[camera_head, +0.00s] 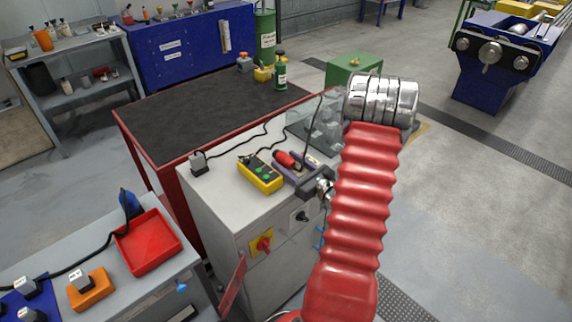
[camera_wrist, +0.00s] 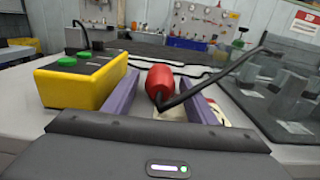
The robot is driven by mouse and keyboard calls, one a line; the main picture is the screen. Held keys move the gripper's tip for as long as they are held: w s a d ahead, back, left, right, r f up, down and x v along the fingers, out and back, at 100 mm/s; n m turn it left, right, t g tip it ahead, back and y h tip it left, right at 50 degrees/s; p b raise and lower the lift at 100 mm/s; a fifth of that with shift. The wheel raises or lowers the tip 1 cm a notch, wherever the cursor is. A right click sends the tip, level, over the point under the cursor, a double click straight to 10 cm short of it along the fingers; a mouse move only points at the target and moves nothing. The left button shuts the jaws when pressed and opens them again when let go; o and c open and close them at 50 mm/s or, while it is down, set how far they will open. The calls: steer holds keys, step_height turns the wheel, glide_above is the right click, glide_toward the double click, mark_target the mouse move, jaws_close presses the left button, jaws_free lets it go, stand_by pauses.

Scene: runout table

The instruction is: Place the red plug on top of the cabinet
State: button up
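The red plug (camera_head: 285,158) with its black cord appears to lie on the light grey top of the cabinet (camera_head: 222,207). My gripper (camera_head: 288,166) is low over the cabinet top, with two purple fingers pointing at the plug. In the wrist view, the red plug (camera_wrist: 160,80) sits between the fingertips (camera_wrist: 158,90). The fingers are spread, with a visible gap on each side of the plug, so the gripper looks open. The plug's underside is hidden.
A yellow box with green buttons (camera_head: 261,174) stands close left of my gripper. A clear block-like object (camera_head: 318,125) is to the right. A black plug (camera_head: 198,163) stands at the cabinet's left edge. A dark-topped red bench (camera_head: 205,105) lies behind.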

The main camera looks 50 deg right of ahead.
steer(key=s, duration=1.2)
steer(key=shift+a, duration=0.35)
stand_by(0.6)
steer(key=shift+w+a+r, duration=0.1)
